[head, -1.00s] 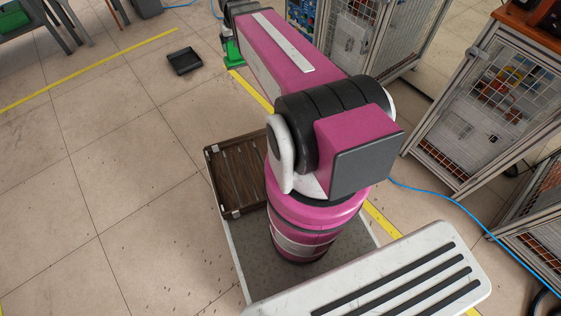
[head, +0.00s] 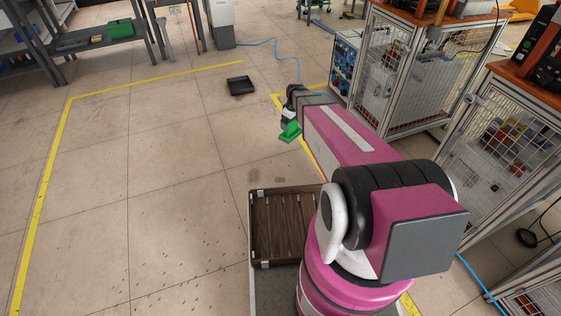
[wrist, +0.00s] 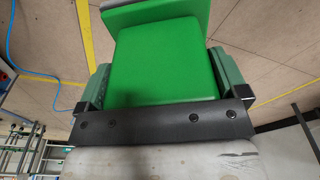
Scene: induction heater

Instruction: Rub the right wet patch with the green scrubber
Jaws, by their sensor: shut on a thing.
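The green scrubber (head: 290,131) is held at the far end of my arm in the head view. In the wrist view it is a bright green block (wrist: 165,60) that fills the upper middle. My gripper (wrist: 164,88) is shut on it, with a finger at each side. In the head view my gripper (head: 291,118) is small and partly hidden by the dark wrist. The scrubber appears to be above the floor; contact cannot be told. A faint darker smudge (head: 258,171) shows on the floor tiles, but I cannot tell if it is a wet patch.
A black tray (head: 241,86) lies on the floor beyond my gripper. A brown slatted crate (head: 262,190) is beside my arm's base. Mesh-sided cabinets (head: 425,75) stand at the right. Grey shelving (head: 95,40) is at the upper left. The tiled floor at left is open.

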